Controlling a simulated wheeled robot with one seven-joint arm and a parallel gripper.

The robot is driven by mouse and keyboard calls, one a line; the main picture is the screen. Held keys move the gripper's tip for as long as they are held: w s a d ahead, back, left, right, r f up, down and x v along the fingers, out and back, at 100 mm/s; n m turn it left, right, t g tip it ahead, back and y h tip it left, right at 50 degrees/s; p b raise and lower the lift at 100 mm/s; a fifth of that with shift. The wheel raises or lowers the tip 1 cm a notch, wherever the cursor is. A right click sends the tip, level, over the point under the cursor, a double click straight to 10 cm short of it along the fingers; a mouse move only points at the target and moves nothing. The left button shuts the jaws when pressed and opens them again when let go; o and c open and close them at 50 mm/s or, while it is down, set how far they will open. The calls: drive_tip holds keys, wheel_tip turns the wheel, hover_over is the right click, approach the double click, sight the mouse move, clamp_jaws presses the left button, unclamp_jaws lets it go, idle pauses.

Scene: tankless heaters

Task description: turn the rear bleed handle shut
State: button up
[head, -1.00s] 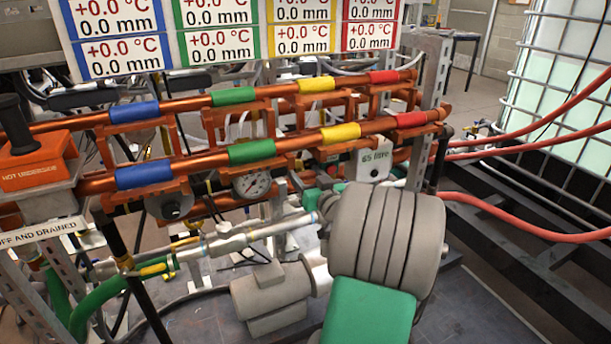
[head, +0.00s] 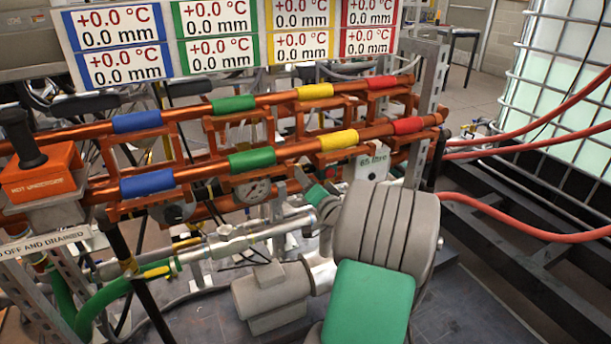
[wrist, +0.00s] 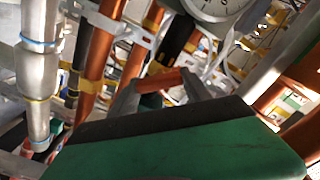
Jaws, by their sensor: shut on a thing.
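A short orange bar (wrist: 160,80), which looks like the bleed handle, lies between the two grey fingers of my gripper (wrist: 160,92) in the wrist view. The fingers are closed on it, one at each end of its visible part. The dark edge and green body of my gripper cover the lower part of that view and hide what lies below. In the head view my grey and green arm reaches in from the bottom right toward the pipe rack. There the fingertips and the handle are hidden behind the arm, so I cannot tell the handle's angle from that view.
A round gauge (wrist: 215,6) sits just above the fingers, and silver pipework (wrist: 38,75) stands at the left. In the head view, copper pipes with coloured sleeves (head: 252,160) cross behind my arm.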

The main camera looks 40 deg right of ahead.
drive_tip(key=m+p, duration=0.3)
drive_tip(key=m, duration=0.2)
drive_tip(key=shift+f+m+p, duration=0.15)
drive_tip(key=shift+m+p, duration=0.65)
drive_tip(key=shift+m, duration=0.4)
drive_tip(key=o, duration=1.1)
drive_tip(key=shift+s, duration=0.1)
drive_tip(key=v, duration=0.7)
drive_tip(key=shift+s+a, duration=0.15)
drive_tip(key=shift+s, duration=0.15)
